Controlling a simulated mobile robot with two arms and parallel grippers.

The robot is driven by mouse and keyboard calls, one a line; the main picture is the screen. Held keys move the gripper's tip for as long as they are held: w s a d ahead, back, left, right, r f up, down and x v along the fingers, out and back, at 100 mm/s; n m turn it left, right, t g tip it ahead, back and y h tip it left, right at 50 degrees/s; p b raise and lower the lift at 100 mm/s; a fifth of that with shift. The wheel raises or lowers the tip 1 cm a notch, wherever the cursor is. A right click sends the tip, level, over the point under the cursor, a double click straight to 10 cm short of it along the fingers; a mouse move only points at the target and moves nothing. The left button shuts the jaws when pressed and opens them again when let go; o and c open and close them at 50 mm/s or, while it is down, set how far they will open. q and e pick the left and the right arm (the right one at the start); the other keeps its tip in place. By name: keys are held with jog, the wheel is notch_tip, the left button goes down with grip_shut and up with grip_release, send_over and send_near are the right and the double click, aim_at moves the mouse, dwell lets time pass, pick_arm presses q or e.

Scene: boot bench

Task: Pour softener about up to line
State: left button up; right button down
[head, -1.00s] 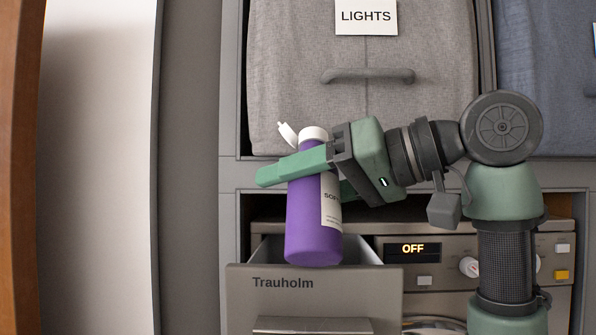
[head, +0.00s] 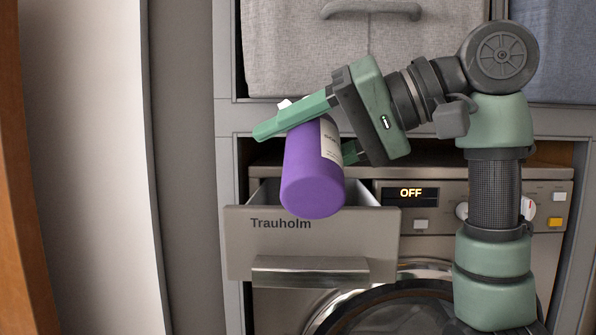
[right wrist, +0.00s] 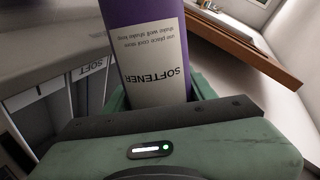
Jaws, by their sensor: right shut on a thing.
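The purple softener bottle (head: 313,172) is held in my right gripper (head: 296,138), which is shut around its upper body. The bottle is tilted, its base toward the head camera and its neck leaning away; only a bit of white cap shows above the finger. The right wrist view shows its white SOFTENER label (right wrist: 158,72). The washer's drawer (head: 250,262), marked Trauholm, is pulled out below the bottle. The right wrist view shows part of the drawer (right wrist: 48,90) with a SOFT marking. The bottle's mouth, the fill line and any liquid are hidden. My left gripper is out of view.
The washer panel (head: 440,222) has an OFF display, a dial and buttons. Its round door (head: 380,310) is below the drawer. A grey fabric bin (head: 290,60) and a blue one (head: 560,50) sit on the shelf above. A wall stands at left.

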dwell(0.4)
jog(key=shift+s+f+m+g, duration=0.4)
jog(key=shift+f+m+g, duration=0.1)
jog(key=shift+f+m, duration=0.1)
jog(key=shift+r, duration=0.1)
dwell(2.1)
jog(key=shift+w+r+n+t, duration=0.35)
jog(key=shift+r+n+t, duration=0.25)
jog(key=shift+n+t, duration=0.1)
